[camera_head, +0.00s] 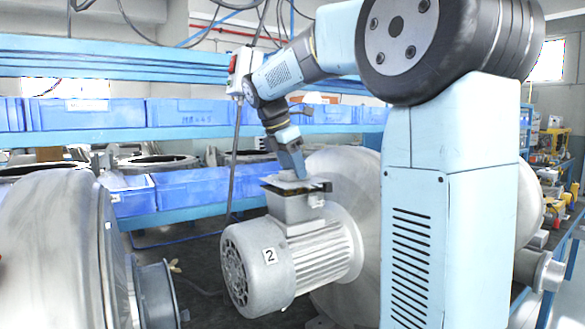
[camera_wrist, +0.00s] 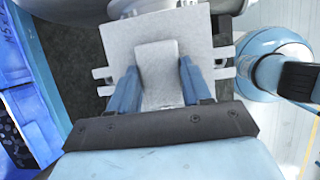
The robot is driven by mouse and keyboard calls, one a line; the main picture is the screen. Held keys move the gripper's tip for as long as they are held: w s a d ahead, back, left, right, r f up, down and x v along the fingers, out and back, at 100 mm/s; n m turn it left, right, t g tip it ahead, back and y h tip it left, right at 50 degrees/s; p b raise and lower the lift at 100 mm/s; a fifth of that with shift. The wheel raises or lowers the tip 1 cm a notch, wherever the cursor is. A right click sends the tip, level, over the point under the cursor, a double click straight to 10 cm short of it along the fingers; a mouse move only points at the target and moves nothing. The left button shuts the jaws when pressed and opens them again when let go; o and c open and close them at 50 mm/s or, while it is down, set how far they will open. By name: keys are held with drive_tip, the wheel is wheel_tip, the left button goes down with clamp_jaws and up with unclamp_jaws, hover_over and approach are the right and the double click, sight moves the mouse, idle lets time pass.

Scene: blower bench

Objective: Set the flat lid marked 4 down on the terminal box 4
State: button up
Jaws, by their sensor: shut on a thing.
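My gripper (camera_head: 292,170) points down over the grey terminal box (camera_head: 296,207) on top of a motor (camera_head: 262,262) marked 2. In the wrist view, my gripper (camera_wrist: 160,85) is shut on a raised grey block in the middle of a flat grey lid (camera_wrist: 190,35). In the head view the lid (camera_head: 290,182) lies roughly level at the box's top, with a dark layer along its underside. I cannot tell whether lid and box touch. The lid hides the box opening from the wrist camera. No 4 is readable on lid or box.
A large grey blower casing (camera_head: 55,250) stands at the left, another (camera_head: 345,180) behind the motor. Blue bins (camera_head: 190,187) line the shelf behind. A switch box (camera_head: 240,72) hangs on a cable close to my arm.

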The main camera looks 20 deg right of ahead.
drive_tip(key=shift+f, duration=0.85)
idle(1.0)
drive_tip(key=o, duration=1.2)
drive_tip(key=v, duration=1.3)
drive_tip(key=shift+a+r, duration=0.1)
drive_tip(key=shift+r, duration=0.2)
drive_tip(key=s+f+m+t+y, duration=0.1)
drive_tip(key=s+f+m, duration=0.5)
drive_tip(key=s+f, duration=0.2)
drive_tip(key=s+f+m+t+y, duration=0.2)
drive_tip(key=s+f+m, duration=0.5)
drive_tip(key=s+f, duration=0.1)
drive_tip(key=s+f+m+t+y, duration=0.1)
drive_tip(key=s+f+m, duration=0.6)
drive_tip(key=s+f, duration=0.1)
drive_tip(key=shift+s+d+f+t, duration=0.3)
drive_tip(key=shift+s+d+f, duration=0.05)
drive_tip(key=shift+s+f, duration=0.1)
